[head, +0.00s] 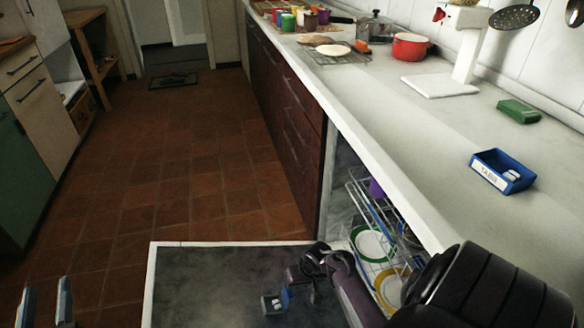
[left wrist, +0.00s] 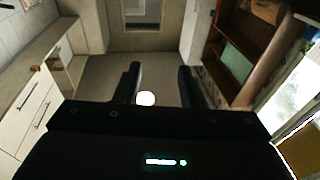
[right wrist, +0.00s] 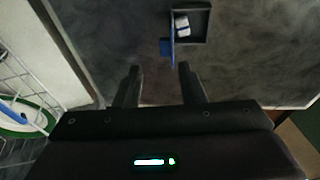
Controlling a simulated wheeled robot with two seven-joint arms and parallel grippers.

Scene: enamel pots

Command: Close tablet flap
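The dishwasher door (head: 200,285) lies open and flat. A small tablet compartment (head: 268,305) is set in it, also seen in the right wrist view (right wrist: 203,38), with a white tablet (right wrist: 182,24) inside. Its blue flap (right wrist: 167,52) is open, standing up at the compartment's left edge; it also shows in the head view (head: 284,297). My right gripper (right wrist: 158,75) is open and empty, close to the flap and apparently not touching it. My left gripper (head: 45,302) is open and empty, at the lower left over the floor.
A blue tub (head: 503,171) labelled TABS with white tablets sits on the counter (head: 430,135), near a green sponge (head: 518,111). The dishwasher rack (head: 372,215) with plates stands beside my right arm. The tiled floor at left is clear.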

